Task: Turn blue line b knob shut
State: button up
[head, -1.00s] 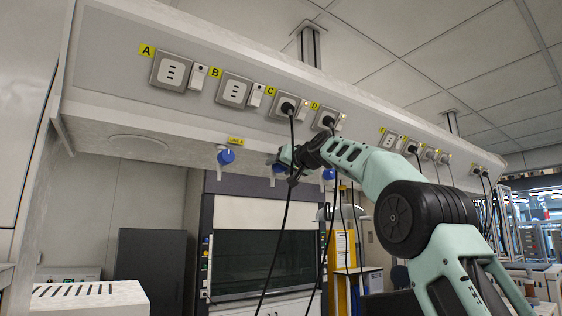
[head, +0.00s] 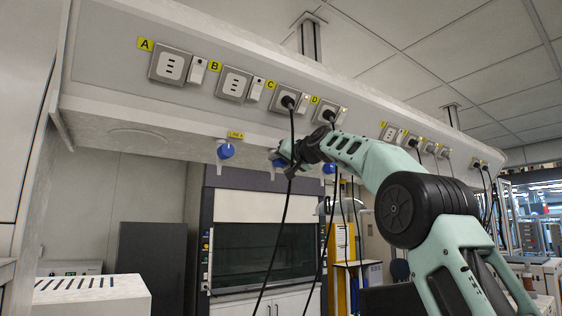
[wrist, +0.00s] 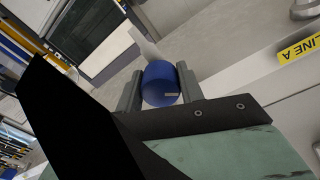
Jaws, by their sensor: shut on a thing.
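Three blue knobs hang under the shelf in the head view. The left one (head: 225,151) carries the yellow LINE A label (head: 236,135). The middle one (head: 278,162), taken as the line B knob, is partly covered by my gripper (head: 284,154); its label is hidden. The right one (head: 329,168) is partly visible beyond my arm. In the wrist view, my gripper (wrist: 160,88) is shut on a blue knob (wrist: 160,82), with one finger on each side. The knob has a small pale mark and a pale spout beyond it.
The shelf front (head: 200,96) carries several sockets, with black cables (head: 287,215) hanging close to my gripper. A fume hood (head: 265,255) stands behind. A white box (head: 90,300) is at lower left. The LINE A label (wrist: 299,48) also shows in the wrist view.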

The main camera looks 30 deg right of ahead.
jog(key=m+p, duration=0.2)
jog(key=m, duration=0.4)
jog(key=shift+r, duration=0.1)
jog(key=m+p, duration=0.1)
jog(key=m, duration=0.4)
dwell(0.6)
jog(key=o, duration=1)
jog(key=shift+s, duration=0.1)
jog(key=s+b, duration=0.3)
jog(key=s, duration=0.2)
jog(key=s+b, duration=0.3)
jog(key=s, duration=0.3)
jog(key=s+b, duration=0.3)
jog(key=s, duration=0.3)
jog(key=shift+s+d, duration=0.15)
jog(key=shift+d, duration=0.1)
